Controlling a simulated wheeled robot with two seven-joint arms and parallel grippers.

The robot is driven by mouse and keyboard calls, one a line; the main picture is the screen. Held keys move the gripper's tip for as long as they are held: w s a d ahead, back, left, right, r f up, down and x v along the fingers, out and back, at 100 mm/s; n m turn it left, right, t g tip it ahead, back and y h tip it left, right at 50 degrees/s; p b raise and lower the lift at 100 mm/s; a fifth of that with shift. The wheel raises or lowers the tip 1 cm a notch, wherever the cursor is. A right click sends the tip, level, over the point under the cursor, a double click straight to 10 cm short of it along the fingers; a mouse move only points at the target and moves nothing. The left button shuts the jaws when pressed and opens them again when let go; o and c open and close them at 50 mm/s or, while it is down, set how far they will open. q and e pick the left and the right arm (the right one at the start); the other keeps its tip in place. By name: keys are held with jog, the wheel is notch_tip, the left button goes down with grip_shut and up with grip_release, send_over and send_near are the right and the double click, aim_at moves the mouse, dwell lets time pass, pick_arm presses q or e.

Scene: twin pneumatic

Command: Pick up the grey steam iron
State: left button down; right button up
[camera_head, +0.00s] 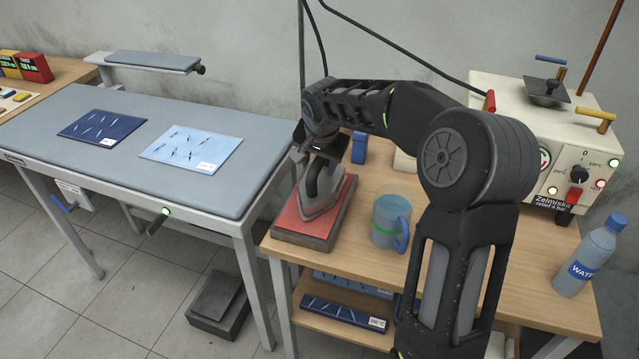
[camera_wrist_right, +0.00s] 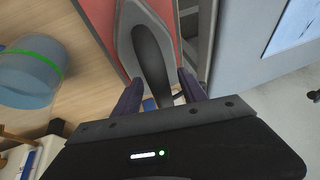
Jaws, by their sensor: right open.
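The grey steam iron (camera_head: 323,200) rests on a red-topped pad (camera_head: 290,222) on the wooden table, with its black handle on top. In the right wrist view the iron's grey body (camera_wrist_right: 126,42) and dark handle (camera_wrist_right: 150,60) lie straight ahead. My right gripper (camera_head: 318,165) is above the rear of the iron. In the wrist view its two fingers (camera_wrist_right: 158,88) are open, one on each side of the handle's near end. Whether they touch the handle cannot be told. My left gripper does not show.
A blue jug (camera_head: 388,222) stands right of the pad, and a water bottle (camera_head: 590,258) is at the table's right edge. A steam generator box (camera_head: 560,140) stands behind. The padded ironing table (camera_head: 110,170) with two blue sheets is at left, across a narrow gap.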

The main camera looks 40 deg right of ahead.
jog(key=shift+w+f, duration=0.1)
jog(key=shift+f, duration=0.05)
jog(key=shift+c, duration=0.3)
grip_shut()
dwell(0.6)
dwell(0.7)
jog(key=shift+w+r, duration=0.1)
jog(key=shift+r, duration=0.15)
